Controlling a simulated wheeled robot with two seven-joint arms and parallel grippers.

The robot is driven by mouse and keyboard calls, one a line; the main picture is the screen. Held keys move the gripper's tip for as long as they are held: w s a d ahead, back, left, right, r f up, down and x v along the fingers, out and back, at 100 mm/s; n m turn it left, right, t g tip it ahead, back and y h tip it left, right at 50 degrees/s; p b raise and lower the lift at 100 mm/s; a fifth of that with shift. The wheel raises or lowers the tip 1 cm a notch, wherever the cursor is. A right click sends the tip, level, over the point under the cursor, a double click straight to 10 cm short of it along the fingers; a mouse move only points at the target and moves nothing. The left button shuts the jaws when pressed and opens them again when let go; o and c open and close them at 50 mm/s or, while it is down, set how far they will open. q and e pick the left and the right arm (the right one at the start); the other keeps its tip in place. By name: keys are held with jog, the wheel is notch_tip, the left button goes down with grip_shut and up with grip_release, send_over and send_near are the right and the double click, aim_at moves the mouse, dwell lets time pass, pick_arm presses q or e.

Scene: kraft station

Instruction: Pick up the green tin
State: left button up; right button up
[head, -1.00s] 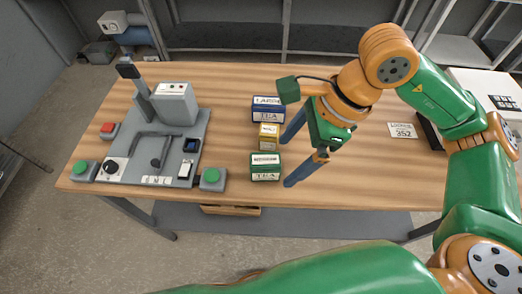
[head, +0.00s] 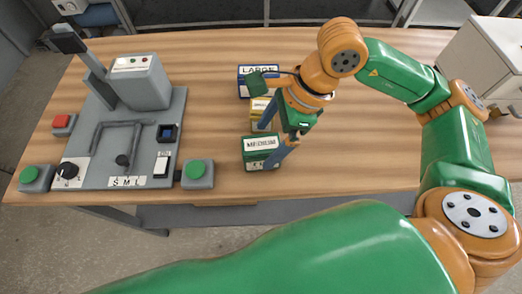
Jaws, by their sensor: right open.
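The green tin (head: 259,146) with a white label stands on the wooden table, nearest the front of a short row of tins. A yellow tin (head: 259,105) stands behind it, partly hidden by my gripper. A blue tin (head: 258,72) marked LARGE stands at the back. My right gripper (head: 269,144) is open, its two blue fingers reaching down and left toward the row. One finger overlaps the yellow tin and the other overlaps the right edge of the green tin. I cannot tell whether they touch. My left gripper is out of view.
A grey fixture board (head: 98,170) with a slotted guide and switches covers the table's left side. A green button box (head: 197,173) stands between it and the tins. A light cabinet (head: 485,60) stands at the far right. The table right of my gripper is clear.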

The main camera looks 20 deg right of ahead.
jog(key=shift+p+x, duration=0.3)
jog(key=shift+x, duration=1.6)
grip_shut()
jog(key=shift+r, duration=0.1)
